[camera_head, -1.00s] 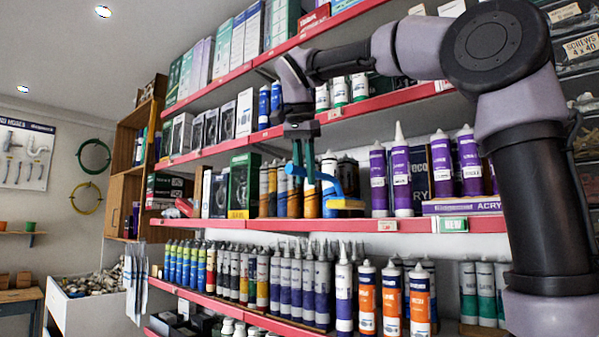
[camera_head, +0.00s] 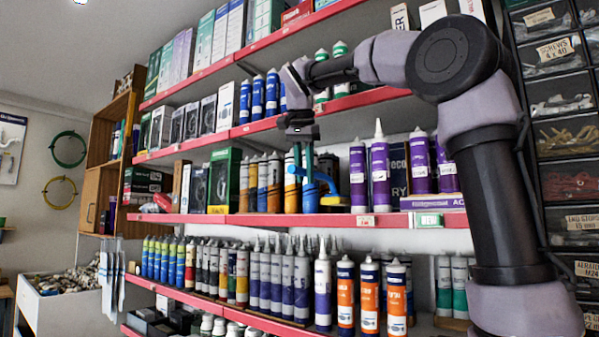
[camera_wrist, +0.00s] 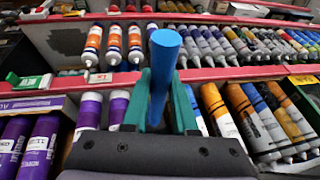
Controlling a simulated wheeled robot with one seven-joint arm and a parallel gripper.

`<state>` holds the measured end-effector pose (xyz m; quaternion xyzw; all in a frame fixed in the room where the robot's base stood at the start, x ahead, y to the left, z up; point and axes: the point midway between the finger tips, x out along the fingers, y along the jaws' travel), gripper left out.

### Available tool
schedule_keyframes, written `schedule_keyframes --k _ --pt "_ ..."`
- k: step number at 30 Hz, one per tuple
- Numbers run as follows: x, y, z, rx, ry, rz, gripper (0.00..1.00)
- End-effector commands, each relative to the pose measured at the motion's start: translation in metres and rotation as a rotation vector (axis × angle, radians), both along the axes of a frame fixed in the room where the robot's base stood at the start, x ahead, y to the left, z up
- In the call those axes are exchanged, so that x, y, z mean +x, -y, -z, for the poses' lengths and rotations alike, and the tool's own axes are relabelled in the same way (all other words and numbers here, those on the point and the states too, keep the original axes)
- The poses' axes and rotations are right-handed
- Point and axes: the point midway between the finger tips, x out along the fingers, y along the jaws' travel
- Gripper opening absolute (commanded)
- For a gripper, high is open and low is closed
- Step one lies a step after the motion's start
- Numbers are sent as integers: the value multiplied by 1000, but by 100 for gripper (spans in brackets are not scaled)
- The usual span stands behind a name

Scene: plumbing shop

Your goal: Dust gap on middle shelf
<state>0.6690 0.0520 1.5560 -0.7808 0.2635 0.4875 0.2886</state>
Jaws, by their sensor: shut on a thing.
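My gripper (camera_head: 304,172) is shut on a brush with a blue handle (camera_wrist: 165,55), which sticks out between its green fingers in the wrist view. In the head view the blue brush (camera_head: 322,180) has a yellowish lower edge. It is in front of or at the gap on the middle shelf (camera_head: 280,220), between the orange and grey tubes (camera_head: 262,185) and the purple tubes (camera_head: 379,173). I cannot tell whether the bristles touch the shelf. The wrist view shows purple tubes (camera_wrist: 117,108) on one side of the fingers and orange tubes (camera_wrist: 222,112) on the other; the bristles are hidden there.
Below, a shelf holds a dense row of tubes (camera_head: 275,277), with orange ones (camera_head: 369,300) towards the right. Blue tubes (camera_head: 258,98) and boxes stand on the shelf above. Parts drawers (camera_head: 560,105) rise at the right.

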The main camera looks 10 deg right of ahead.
Motion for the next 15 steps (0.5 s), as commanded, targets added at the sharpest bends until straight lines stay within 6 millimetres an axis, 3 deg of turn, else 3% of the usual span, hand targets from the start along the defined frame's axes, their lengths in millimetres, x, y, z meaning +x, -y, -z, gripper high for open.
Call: schedule_keyframes --k 15 --pt "25 26 6 0 0 -1 0"
